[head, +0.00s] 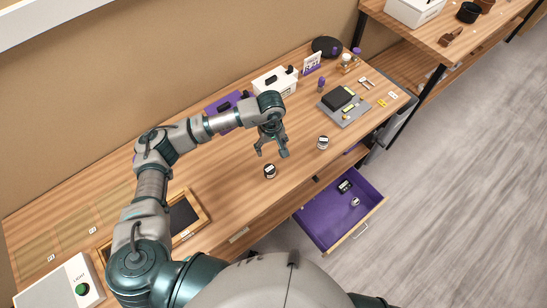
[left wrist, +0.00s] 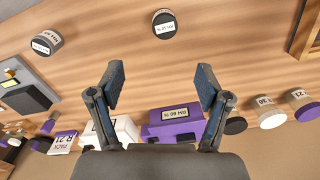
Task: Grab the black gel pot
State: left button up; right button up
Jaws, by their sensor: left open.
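Two small dark pots with white labels stand on the wooden table, and I cannot tell from the labels which is the black gel pot. The nearer dark pot (head: 270,171) is just in front of my left gripper (head: 271,150); it also shows in the left wrist view (left wrist: 164,24), beyond the fingertips. The other, greyer pot (head: 323,142) stands to the right and shows at the left of the wrist view (left wrist: 47,42). My left gripper (left wrist: 160,85) is open and empty above the table, apart from both pots. My right gripper is out of view.
A purple drawer (head: 325,226) stands open at the front with small items inside. A grey tray with a black box (head: 338,98) lies to the right. White (head: 274,80) and purple boxes line the back. A wood-framed dark panel (head: 184,216) lies left. The table around the nearer pot is clear.

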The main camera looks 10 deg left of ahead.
pick_arm(q)
jog(key=p, duration=0.2)
send_over(270, 168)
jog(key=f, duration=0.7)
jog(key=shift+s+d+f, duration=0.1)
jog(key=shift+d+f, duration=0.1)
jog(key=shift+d, duration=0.1)
jog(key=f, duration=0.3)
jog(key=shift+w+f, duration=0.2)
jog(key=shift+f, duration=0.65)
jog(key=shift+s+a+f, duration=0.1)
jog(key=shift+a+f, duration=0.05)
jog(key=shift+f, duration=0.2)
jog(key=f, duration=0.1)
jog(key=f+p, duration=0.1)
jog(key=f, duration=0.1)
jog(key=shift+s+a+f, duration=0.1)
jog(key=shift+a+f, duration=0.15)
jog(key=shift+f, duration=0.4)
jog(key=c, duration=1.2)
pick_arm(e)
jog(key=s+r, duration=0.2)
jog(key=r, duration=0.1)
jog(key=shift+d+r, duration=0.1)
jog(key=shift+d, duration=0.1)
